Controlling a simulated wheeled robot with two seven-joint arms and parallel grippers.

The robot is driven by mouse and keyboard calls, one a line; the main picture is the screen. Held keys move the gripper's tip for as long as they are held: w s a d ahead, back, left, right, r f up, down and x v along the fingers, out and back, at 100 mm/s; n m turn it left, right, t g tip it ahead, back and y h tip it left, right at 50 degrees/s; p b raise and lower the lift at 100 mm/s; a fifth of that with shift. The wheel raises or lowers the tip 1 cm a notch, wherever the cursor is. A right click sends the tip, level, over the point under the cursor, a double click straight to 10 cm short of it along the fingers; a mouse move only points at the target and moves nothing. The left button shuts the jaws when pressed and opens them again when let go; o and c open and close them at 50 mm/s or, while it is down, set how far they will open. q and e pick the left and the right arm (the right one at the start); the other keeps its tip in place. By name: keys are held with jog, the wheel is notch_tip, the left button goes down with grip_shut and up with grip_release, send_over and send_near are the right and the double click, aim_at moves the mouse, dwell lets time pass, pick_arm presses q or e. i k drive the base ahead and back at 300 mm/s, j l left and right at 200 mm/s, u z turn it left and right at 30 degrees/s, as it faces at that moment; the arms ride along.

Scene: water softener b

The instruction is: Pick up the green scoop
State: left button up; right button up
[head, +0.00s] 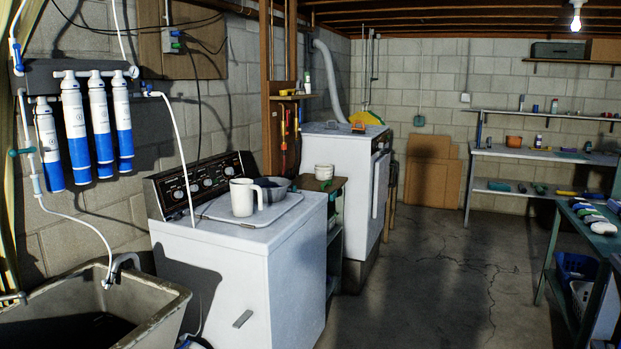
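I cannot pick out the green scoop for certain. A small green item (327,184) lies at the front edge of the small shelf between the two white machines, but its shape is too small to tell. A green-teal round thing (419,121) hangs on the back wall. A dark green item (498,186) lies on the lower back shelf. Neither of my grippers shows in the head view.
A white washer (240,270) stands in front, with a white mug (242,197) and a grey bowl (271,190) on top. A stone sink (160,315) is at lower left. A green workbench (550,255) stands at right. The floor (430,270) between is clear.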

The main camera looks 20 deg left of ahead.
aim_at(328, 182)
jog(key=i+j, duration=0.25)
jog(key=i, duration=0.2)
jog(key=i+j+u, duration=0.1)
jog(key=i+j, duration=0.15)
jog(key=i, duration=0.25)
jog(key=i+j, duration=0.25)
jog(key=i, duration=0.2)
jog(key=i+j+u, duration=0.1)
jog(key=i, duration=0.4)
jog(key=i+j, duration=0.3)
jog(key=i, duration=0.15)
jog(key=j+u, duration=0.05)
